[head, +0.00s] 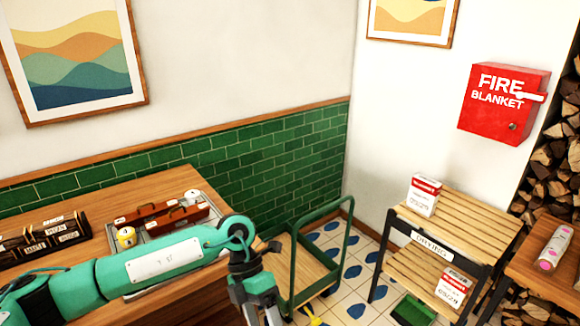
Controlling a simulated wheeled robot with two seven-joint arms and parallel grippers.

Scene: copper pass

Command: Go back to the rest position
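My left arm comes in from the left across the wooden counter (180,184). It bends down at its wrist, and my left gripper (258,308) hangs at the bottom edge, in front of the green cart (292,262). Its fingertips are cut off by the frame, so I cannot tell whether it is open or shut or holds anything. My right gripper is out of view.
Dark labelled boxes (48,236), a metal tray with brown boxes (160,216) and a yellow jar (126,237) are on the counter. A slatted "DRYING" rack (465,217) holds red-and-white boxes. Tiled floor (357,272) shows between cart and rack.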

